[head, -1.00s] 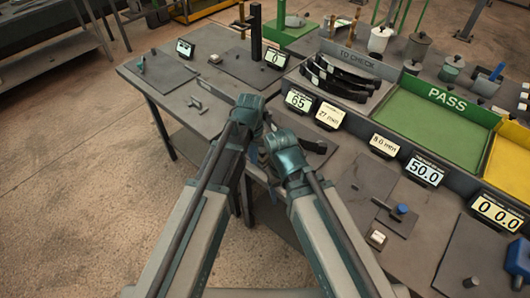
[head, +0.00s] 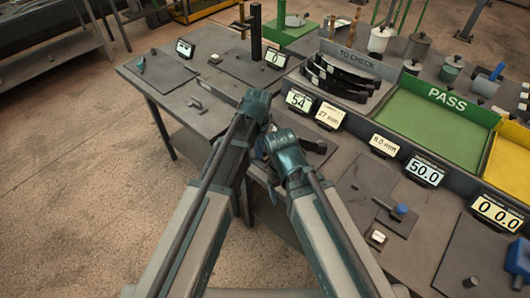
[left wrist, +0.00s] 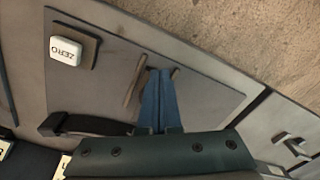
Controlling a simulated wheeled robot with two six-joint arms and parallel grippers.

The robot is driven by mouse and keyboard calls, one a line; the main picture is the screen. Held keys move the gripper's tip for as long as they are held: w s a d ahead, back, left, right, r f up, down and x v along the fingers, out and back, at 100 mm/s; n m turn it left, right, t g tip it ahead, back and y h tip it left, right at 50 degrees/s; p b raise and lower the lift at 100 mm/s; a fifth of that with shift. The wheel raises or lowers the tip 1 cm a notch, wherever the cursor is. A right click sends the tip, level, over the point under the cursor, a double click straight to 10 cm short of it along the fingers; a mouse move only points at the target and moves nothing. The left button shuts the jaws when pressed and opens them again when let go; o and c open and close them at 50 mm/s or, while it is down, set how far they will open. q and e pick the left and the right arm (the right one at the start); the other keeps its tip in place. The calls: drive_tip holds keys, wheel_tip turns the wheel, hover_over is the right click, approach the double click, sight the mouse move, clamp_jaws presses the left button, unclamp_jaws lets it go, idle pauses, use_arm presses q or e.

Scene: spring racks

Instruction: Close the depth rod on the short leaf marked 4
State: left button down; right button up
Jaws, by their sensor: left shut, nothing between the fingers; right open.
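In the left wrist view my left gripper (left wrist: 160,78) is shut, its blue fingers empty and beside a thin rod (left wrist: 135,82) over a grey plate (left wrist: 110,75). I cannot tell whether they touch. A dark leaf end (left wrist: 88,125) lies at the lower left of that view; no number shows on it. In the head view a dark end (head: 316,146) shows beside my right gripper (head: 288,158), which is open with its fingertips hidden. The left gripper's body (head: 255,108) is above it. The display (head: 298,101) behind reads 54.
A ZERO button (left wrist: 66,50) sits on the plate near the rod. Several dark leaves (head: 335,75) lie in the TO CHECK rack. The green PASS tray (head: 430,125) is empty. Small displays such as 50.0 (head: 425,170) line the bench.

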use_arm(q)
drive_tip(key=shift+w+d, duration=0.9)
drive_tip(key=shift+w, duration=0.15)
idle(0.5)
drive_tip(key=shift+a, duration=0.1)
idle(0.6)
drive_tip(key=shift+r, duration=0.15)
drive_tip(key=shift+s+r+p, duration=0.15)
drive_tip(key=shift+r+p, duration=3.25)
drive_tip(key=shift+p, duration=0.15)
